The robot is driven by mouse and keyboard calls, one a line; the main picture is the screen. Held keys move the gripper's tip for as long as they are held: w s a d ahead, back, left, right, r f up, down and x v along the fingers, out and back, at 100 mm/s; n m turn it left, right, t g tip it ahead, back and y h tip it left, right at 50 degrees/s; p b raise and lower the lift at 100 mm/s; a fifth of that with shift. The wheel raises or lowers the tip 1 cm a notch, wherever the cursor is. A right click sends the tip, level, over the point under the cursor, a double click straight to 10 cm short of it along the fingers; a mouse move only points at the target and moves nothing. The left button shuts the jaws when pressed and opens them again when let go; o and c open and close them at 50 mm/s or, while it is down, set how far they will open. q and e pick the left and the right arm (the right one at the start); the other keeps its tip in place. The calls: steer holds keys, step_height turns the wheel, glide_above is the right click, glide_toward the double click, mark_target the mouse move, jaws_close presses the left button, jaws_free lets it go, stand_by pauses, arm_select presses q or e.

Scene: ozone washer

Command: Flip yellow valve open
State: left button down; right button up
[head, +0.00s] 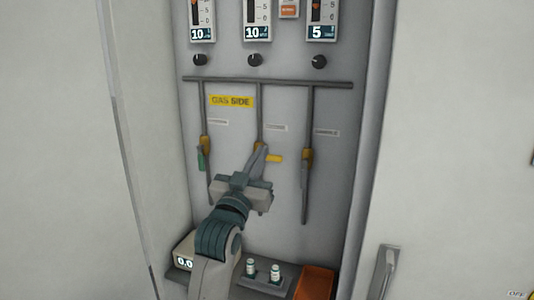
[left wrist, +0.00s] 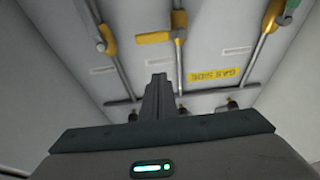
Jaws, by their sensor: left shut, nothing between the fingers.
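The yellow valve sits on the middle vertical pipe. Its yellow handle (head: 274,158) sticks out sideways to the right, across the pipe. In the left wrist view, which is turned over, the yellow handle (left wrist: 152,38) points left from the pipe. My left gripper (head: 260,155) reaches up in front of the middle pipe and hides part of the valve body. Its fingers (left wrist: 157,85) are shut together with nothing between them. The fingertips are close to the handle's left end in the head view; I cannot tell whether they touch. My right gripper is not in view.
A green-handled valve (head: 202,160) is on the left pipe and another valve (head: 308,158) on the right pipe. Gauges and black knobs (head: 255,60) are above. Small bottles (head: 275,271) and an orange box (head: 317,282) stand below. Cabinet walls close in both sides.

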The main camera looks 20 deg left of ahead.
arm_select(q)
steer(key=p+x, duration=0.2)
steer(key=x, duration=0.4)
steer(key=f, duration=0.1)
steer(key=f+p, duration=0.1)
steer(key=f, duration=0.2)
steer(key=shift+s+f+p, duration=0.15)
steer(key=shift+s+p, duration=0.15)
steer(key=shift+p, duration=0.05)
steer(key=shift+w+f, duration=0.1)
steer(key=shift+w, duration=0.05)
